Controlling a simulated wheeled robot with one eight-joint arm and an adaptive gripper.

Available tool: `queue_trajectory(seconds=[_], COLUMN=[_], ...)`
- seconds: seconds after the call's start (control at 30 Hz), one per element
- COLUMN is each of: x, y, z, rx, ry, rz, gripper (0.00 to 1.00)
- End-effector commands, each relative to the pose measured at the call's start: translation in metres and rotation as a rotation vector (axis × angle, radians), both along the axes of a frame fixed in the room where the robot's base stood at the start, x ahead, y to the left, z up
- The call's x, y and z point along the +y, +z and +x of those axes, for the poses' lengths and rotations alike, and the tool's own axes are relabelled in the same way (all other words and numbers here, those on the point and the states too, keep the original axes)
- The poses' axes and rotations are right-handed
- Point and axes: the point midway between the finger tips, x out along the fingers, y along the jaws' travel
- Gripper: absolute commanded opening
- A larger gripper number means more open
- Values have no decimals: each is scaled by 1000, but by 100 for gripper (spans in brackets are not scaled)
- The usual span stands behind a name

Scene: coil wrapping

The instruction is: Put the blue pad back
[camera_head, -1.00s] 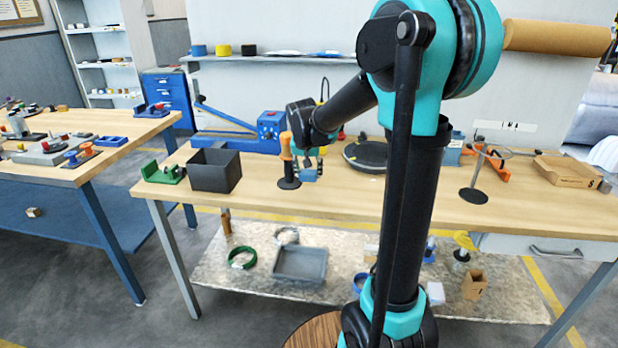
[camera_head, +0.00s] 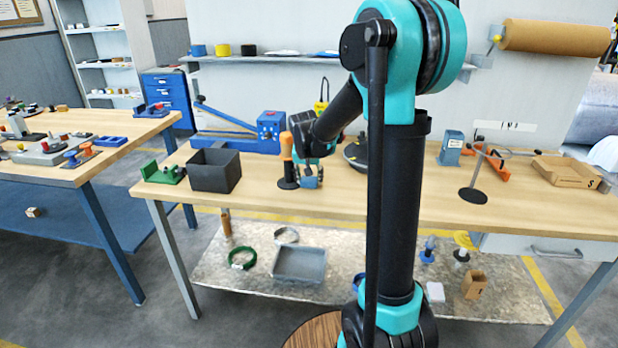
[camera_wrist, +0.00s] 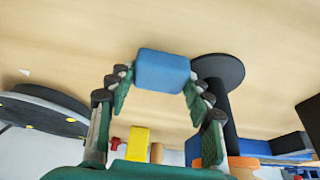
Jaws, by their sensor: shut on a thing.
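My gripper (camera_head: 312,168) is over the long wooden table, with its fingertips pointing down. It is shut on the blue pad (camera_head: 310,183), a small blue block. The wrist view also shows the blue pad (camera_wrist: 162,70) between the two fingertips of my gripper (camera_wrist: 157,82). The pad is close to the tabletop; I cannot tell whether it touches. It is just right of the orange-handled tool (camera_head: 287,147), which stands on a round black base (camera_wrist: 222,72).
A black open box (camera_head: 213,172) and a green fixture (camera_head: 163,173) stand to the left. A black round disc (camera_head: 358,152) lies behind to the right, partly hidden by my arm. A metal stand (camera_head: 474,194) is farther right. The table front is clear.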

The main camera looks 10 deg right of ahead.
Motion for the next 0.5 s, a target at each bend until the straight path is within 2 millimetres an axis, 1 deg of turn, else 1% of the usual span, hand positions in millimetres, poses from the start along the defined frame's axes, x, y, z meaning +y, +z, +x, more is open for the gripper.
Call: queue_trajectory(seconds=[0.03, 0.07, 0.2, 0.23, 0.5], x=[0, 0, 0, 0, 0], y=[-2, -2, -2, -2, -1], z=[0, 0, 0, 0, 0], rx=[0, 0, 0, 0, 0], ry=[0, 0, 0, 0, 0], rz=[0, 0, 0, 0, 0], gripper=[19, 52, 69, 71, 71])
